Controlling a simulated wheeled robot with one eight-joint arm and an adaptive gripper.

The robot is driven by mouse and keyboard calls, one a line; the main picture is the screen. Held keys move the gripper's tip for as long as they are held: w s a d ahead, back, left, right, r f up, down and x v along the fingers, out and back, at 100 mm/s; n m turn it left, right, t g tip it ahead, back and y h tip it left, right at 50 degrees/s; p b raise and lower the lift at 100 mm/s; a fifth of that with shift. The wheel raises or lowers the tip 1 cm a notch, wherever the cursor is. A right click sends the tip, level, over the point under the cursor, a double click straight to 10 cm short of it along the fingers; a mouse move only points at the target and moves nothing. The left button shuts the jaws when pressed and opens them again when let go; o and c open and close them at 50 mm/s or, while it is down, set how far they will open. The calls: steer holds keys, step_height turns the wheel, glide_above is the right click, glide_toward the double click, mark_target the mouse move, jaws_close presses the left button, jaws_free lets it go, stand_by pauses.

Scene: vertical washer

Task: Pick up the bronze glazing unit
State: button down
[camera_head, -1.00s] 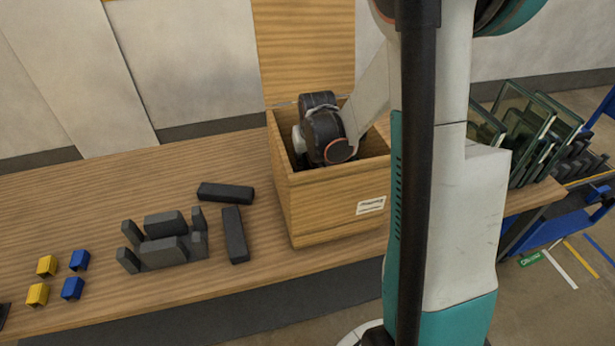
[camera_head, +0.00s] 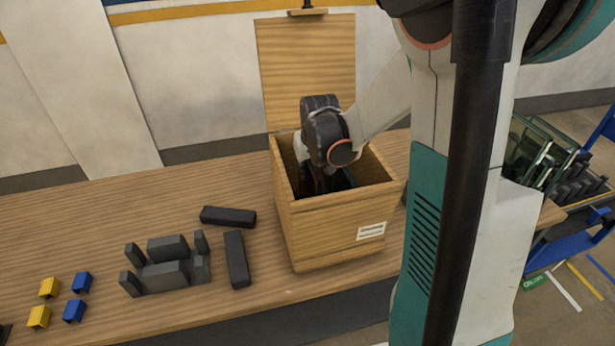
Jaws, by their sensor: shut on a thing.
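My gripper (camera_head: 320,178) reaches down into an open wooden box (camera_head: 325,232) on the bench, and its fingertips are mostly hidden behind the box's front wall. It is shut on a glazing unit (camera_head: 344,179), of which only a dark, greenish sliver shows just inside the box mouth. The unit's bronze tint cannot be made out, and most of it is hidden by the box and my wrist.
The box lid (camera_head: 305,70) stands open behind. Left of the box lie two black bars (camera_head: 228,217) (camera_head: 237,259), a dark slotted holder (camera_head: 168,268), and yellow and blue blocks (camera_head: 73,311). A rack of glass panes (camera_head: 540,158) stands at right, beyond my arm.

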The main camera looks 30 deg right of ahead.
step_height(320, 180, up, 14)
steer(key=p, duration=0.2)
steer(key=shift+p, duration=0.4)
steer(key=shift+r, duration=0.1)
